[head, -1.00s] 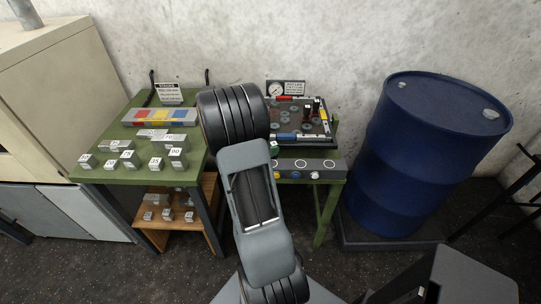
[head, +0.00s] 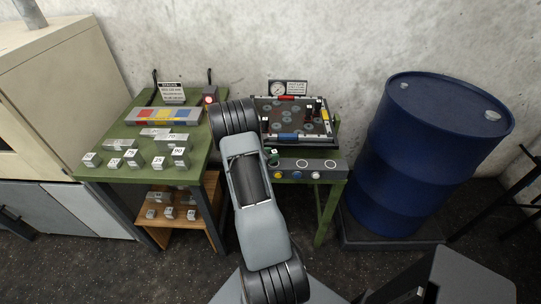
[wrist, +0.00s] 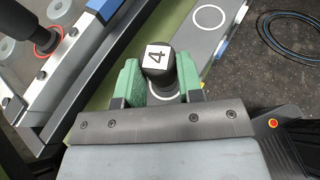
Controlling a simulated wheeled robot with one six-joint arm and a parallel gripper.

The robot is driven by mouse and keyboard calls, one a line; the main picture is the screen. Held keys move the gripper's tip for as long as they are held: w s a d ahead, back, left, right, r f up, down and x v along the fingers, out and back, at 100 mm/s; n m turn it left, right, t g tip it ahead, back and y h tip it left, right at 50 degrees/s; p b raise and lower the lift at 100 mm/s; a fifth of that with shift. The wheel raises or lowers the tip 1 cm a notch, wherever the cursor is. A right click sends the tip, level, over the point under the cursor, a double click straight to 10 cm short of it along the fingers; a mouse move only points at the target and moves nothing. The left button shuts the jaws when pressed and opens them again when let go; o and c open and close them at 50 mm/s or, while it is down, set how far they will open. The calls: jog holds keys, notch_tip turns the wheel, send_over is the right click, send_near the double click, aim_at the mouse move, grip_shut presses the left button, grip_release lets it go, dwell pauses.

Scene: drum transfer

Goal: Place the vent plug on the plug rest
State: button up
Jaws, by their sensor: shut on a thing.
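The vent plug, a black plug with a white label reading 4 (wrist: 157,58), stands between the green fingers of my gripper (wrist: 160,80) in the wrist view. The gripper is shut on it. Below the plug is a grey strip with white rings, which looks like the plug rest (wrist: 190,40); one ring shows partly around the plug's foot. Whether the plug touches the strip cannot be told. In the head view my gripper (head: 271,157) is at the left end of the strip (head: 316,165), partly hidden by my arm. Two rings to its right are empty.
A black-framed tray (head: 297,120) with dark posts and discs lies just behind the strip. The green left table (head: 130,180) holds numbered grey blocks and a coloured box. A blue drum (head: 425,150) stands at right. A gauge sign (head: 287,88) stands behind the tray.

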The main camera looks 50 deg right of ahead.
jog(key=shift+f, duration=0.1)
jog(key=shift+f, duration=0.1)
jog(key=o, duration=1)
jog(key=shift+c, duration=0.2)
jog(key=shift+r, duration=0.35)
jog(key=b+v, duration=0.1)
jog(key=v, duration=0.9)
jog(key=s+a+r+m+t+y, duration=0.2)
jog(key=s+a+r+m+y, duration=0.1)
jog(key=a, duration=0.7)
jog(key=s+a+r+m+t+y, duration=0.3)
jog(key=a+r+m+y, duration=0.2)
jog(key=a, duration=0.5)
jog(key=s+a+r+m+t+y, duration=0.3)
jog(key=a+r+m, duration=0.3)
jog(key=a, duration=0.5)
jog(key=shift+r+m+y+b, duration=0.3)
jog(key=shift+r+y, duration=0.45)
jog(key=shift+y, duration=0.15)
